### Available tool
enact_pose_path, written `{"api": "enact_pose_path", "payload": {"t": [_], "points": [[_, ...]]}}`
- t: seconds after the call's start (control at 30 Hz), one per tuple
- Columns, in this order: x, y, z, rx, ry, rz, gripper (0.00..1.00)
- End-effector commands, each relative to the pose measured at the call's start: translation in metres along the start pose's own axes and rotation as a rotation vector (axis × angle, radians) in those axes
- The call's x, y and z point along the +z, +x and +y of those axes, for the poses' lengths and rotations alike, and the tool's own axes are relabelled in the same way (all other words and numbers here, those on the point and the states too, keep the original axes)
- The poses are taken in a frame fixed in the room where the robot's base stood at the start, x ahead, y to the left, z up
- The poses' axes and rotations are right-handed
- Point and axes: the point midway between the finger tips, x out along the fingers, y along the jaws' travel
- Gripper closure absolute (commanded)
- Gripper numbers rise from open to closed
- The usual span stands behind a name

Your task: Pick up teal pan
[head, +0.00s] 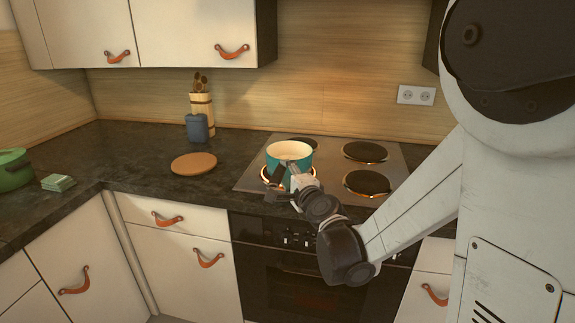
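The teal pan (291,153) is a round pot with a cream inside, in the head view at the front left of the stovetop. It appears upright, over or just above the front left burner. My gripper (290,178) is at the pan's near side, in front of it and overlapping its lower wall. The fingers are small and dark here, so I cannot tell whether they are open or closed, or whether they touch the pan. The pan's handle is not clearly visible; my gripper hides part of the near side.
The stovetop (325,160) has other dark burners, such as one at the front right (367,184). A round wooden board (194,163), a blue canister (197,128) and a utensil holder (203,105) stand to the left. A green pot (14,170) and folded cloth (58,183) are far left.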

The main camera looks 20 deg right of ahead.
Motion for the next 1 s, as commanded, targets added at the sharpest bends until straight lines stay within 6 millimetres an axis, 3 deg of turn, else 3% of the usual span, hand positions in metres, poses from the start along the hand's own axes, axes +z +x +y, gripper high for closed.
{"api": "enact_pose_path", "payload": {"t": [0.2,0.47,0.77,1.0], "points": [[-0.003,0.031,-0.003,0.000,0.001,0.000,0.62],[-0.003,0.035,-0.003,0.000,0.000,0.000,0.62],[-0.003,0.035,-0.003,0.000,0.000,0.000,0.99],[-0.003,0.035,-0.004,-0.001,0.000,0.001,1.00]]}}
